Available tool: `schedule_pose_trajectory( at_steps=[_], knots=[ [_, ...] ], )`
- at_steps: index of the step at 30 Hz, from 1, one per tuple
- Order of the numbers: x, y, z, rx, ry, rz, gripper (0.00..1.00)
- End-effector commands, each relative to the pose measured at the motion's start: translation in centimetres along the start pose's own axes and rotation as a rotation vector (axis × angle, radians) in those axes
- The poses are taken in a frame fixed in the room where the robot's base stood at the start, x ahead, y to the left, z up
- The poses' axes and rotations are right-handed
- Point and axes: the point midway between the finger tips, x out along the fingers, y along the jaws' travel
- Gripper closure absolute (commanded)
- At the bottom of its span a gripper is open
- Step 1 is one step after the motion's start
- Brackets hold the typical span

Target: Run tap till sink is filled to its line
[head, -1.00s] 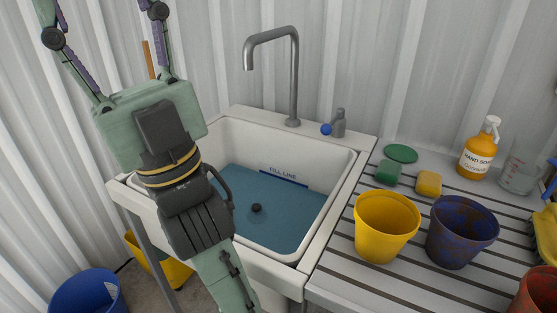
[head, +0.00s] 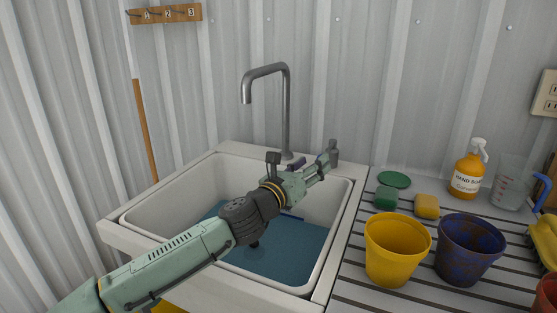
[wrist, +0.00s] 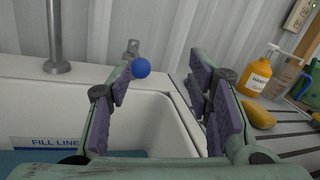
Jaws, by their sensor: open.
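The tap's grey spout (head: 288,115) stands behind the white sink (head: 135,212); I see no stream falling from it. The tap valve (head: 334,152) is at the sink's back right corner. Its blue knob (wrist: 141,67) shows in the wrist view, just beside the left fingertip; I cannot tell whether they touch. In the head view the gripper hides the knob. My gripper (wrist: 163,80) is open and empty over the sink's right side. Blue water (head: 285,245) stands in the sink. The fill line label (wrist: 52,142) shows just above the water; the exact level is unclear.
On the slatted counter right of the sink are a yellow pot (head: 395,255), a blue pot (head: 467,252), sponges (head: 426,206), a soap bottle (head: 468,172) and a measuring jug (head: 508,185). The corrugated wall (head: 380,90) is close behind the tap.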

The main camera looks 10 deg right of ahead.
Motion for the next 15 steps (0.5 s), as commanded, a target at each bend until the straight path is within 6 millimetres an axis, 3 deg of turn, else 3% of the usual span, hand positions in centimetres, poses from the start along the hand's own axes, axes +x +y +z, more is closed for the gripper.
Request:
schedule_pose_trajectory(
  at_steps=[1, 4, 8, 15],
  knots=[
    [0.0, 0.8, -1.4, 0.025, 0.031, 0.015, 0.54],
    [0.1, 1.6, -2.7, 0.049, 0.059, 0.030, 0.54],
    [1.3, 1.7, -2.9, 0.053, 0.063, 0.030, 0.54],
    [5.7, 1.6, -3.0, 0.049, 0.062, 0.029, 0.54]
  ],
)
